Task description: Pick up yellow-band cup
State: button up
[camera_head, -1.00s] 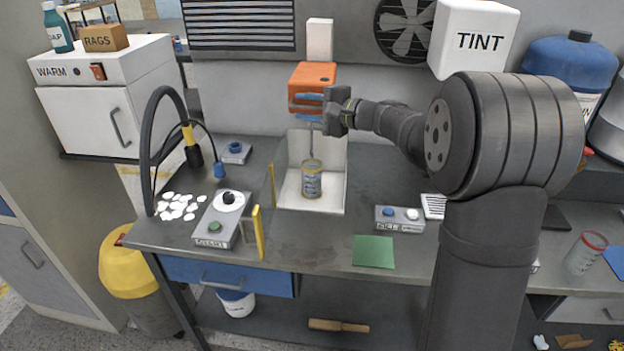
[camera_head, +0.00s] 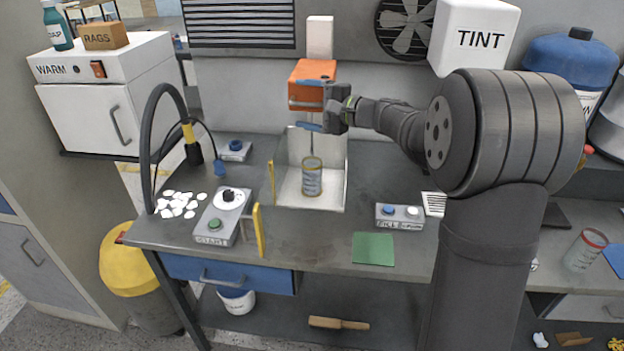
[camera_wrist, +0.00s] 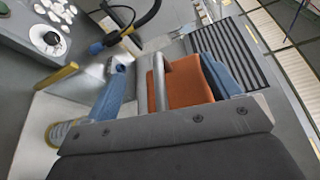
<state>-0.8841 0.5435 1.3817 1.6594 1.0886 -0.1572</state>
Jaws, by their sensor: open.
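The yellow-band cup (camera_head: 312,178) is a clear cup with a yellow rim and grey contents. It stands upright in the white-walled bay on the bench, below an orange mixer head (camera_head: 313,71). A thin shaft runs from the head down to the cup's mouth; I cannot tell how far it enters. My gripper (camera_head: 312,105) is open, well above the cup, with its blue fingers above and below the head's grey handle (camera_wrist: 159,84). The fingers look apart from the handle. The cup shows partly at the lower left of the wrist view (camera_wrist: 62,131).
Yellow posts (camera_head: 259,231) stand by the bay's left side, near a dial box (camera_head: 223,218) and a black hose arch (camera_head: 147,150). A two-button box (camera_head: 399,217) and a green mat (camera_head: 373,248) lie to the right. A red-rimmed cup (camera_head: 586,250) stands far right.

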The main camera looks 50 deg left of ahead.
aim_at(312, 176)
jog(key=shift+s+f+n+h, duration=0.25)
jog(key=shift+s+n+h, duration=0.1)
jog(key=shift+n+h, duration=0.05)
jog(key=w+d+f+n+t+h, duration=0.5)
jog(key=f+n+t+h, duration=0.3)
jog(key=n, duration=0.5)
jog(key=x, duration=1.7)
jog(key=shift+s+a+f, duration=0.2)
jog(key=shift+f, duration=0.1)
jog(key=c, duration=1.4)
jog(key=shift+c, duration=1.4)
